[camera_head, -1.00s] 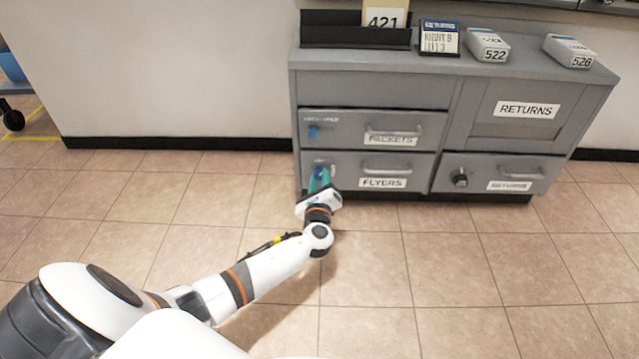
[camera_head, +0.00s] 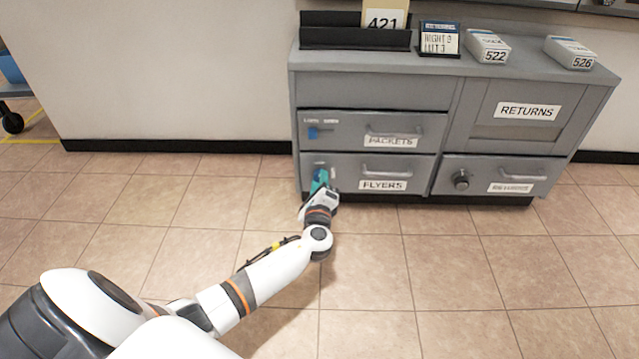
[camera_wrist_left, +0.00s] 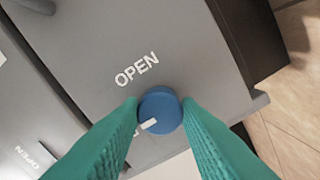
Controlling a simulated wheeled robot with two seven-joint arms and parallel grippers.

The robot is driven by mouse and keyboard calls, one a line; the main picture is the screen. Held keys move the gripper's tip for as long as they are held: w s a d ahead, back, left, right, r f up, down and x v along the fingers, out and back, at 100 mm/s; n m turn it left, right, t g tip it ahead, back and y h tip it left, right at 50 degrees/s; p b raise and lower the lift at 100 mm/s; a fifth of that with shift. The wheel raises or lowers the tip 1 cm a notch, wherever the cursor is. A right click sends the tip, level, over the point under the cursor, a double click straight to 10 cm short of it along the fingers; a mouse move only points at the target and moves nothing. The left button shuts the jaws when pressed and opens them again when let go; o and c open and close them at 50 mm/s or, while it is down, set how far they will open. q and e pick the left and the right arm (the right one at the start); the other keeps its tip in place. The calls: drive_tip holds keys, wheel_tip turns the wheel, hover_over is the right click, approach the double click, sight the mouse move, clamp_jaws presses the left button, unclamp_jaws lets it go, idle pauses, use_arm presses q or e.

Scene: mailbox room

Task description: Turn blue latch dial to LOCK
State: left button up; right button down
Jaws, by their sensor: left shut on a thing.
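The blue latch dial (camera_wrist_left: 159,108) sits on the grey front of the FLYERS drawer (camera_head: 345,183). In the left wrist view its white pointer mark is at the dial's lower left, pointing away from the word OPEN (camera_wrist_left: 137,70) and toward a label mostly hidden by the left-hand finger. My left gripper (camera_wrist_left: 160,112) has its teal fingers shut on the dial, one on each side. In the head view the left gripper (camera_head: 321,184) reaches the dial from below and largely covers it. My right gripper is not in view.
Above is the PACKETS drawer (camera_head: 375,131) with its own blue latch (camera_head: 313,132). To the right is a drawer with a black dial (camera_head: 461,180) under the RETURNS door (camera_head: 526,111). Boxes and a black tray (camera_head: 355,38) stand on top. The tiled floor in front is clear.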

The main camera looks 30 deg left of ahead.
use_arm(q)
drive_tip(key=o, duration=1)
drive_tip(key=shift+c, duration=0.2)
drive_tip(key=shift+s, duration=0.15)
drive_tip(key=p+v, duration=0.5)
drive_tip(key=v, duration=0.6)
drive_tip(key=shift+s+d+p, duration=0.3)
drive_tip(key=shift+p, duration=0.1)
drive_tip(key=shift+a, duration=0.1)
